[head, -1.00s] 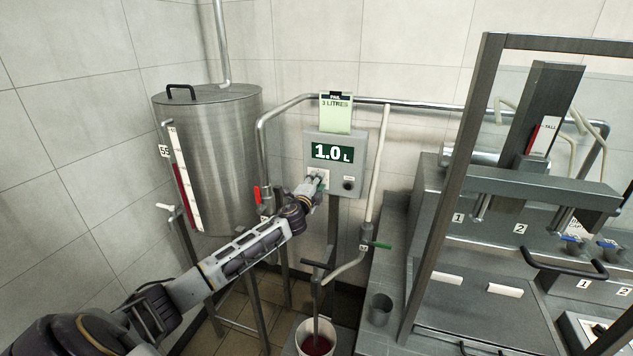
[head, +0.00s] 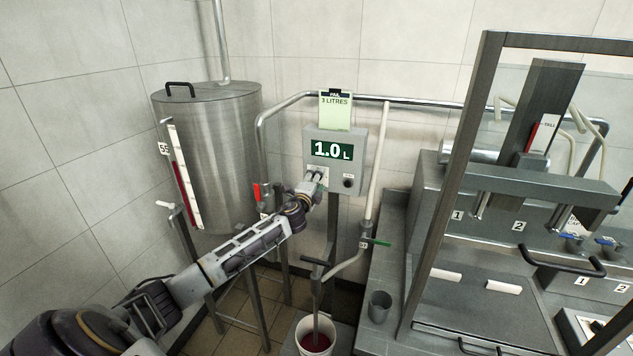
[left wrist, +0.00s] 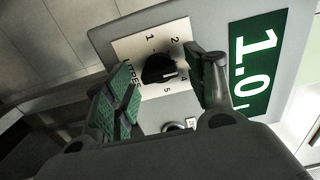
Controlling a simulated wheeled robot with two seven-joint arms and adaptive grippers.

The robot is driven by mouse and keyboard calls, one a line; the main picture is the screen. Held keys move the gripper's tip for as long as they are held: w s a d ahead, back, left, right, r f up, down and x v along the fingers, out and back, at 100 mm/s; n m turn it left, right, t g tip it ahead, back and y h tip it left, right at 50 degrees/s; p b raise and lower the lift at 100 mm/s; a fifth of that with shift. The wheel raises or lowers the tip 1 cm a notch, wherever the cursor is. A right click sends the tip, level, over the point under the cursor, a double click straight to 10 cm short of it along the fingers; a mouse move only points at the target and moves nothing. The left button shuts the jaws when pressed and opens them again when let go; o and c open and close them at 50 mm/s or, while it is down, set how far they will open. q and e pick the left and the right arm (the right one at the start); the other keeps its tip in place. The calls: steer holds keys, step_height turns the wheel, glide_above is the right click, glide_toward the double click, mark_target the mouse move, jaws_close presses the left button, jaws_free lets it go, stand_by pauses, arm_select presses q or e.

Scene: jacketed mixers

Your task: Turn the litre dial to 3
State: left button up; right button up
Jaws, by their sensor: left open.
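The litre dial (left wrist: 158,69) is a round black knob on a white plate, with a light mark on its right side in the left wrist view. The numbers 1, 2, 4 and 5 show around it; the 3 is not visible, and a finger covers part of the plate. My left gripper (left wrist: 163,68) is open, with one green-padded finger on each side of the knob; I cannot tell whether they touch it. In the head view my left gripper (head: 315,176) is at the control box (head: 356,155), hiding the dial. The green display (head: 332,151) reads 1.0 L. My right gripper is not in view.
A card (head: 335,112) above the box reads 3 litres. A steel tank (head: 220,150) stands left, with a red-handled valve (head: 257,193) near my forearm. A pail (head: 315,338) with dark red liquid stands below. A framed machine (head: 530,210) fills the right side.

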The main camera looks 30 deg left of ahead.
arm_select(q)
steer(key=v, duration=1.2)
stand_by(1.1)
stand_by(0.6)
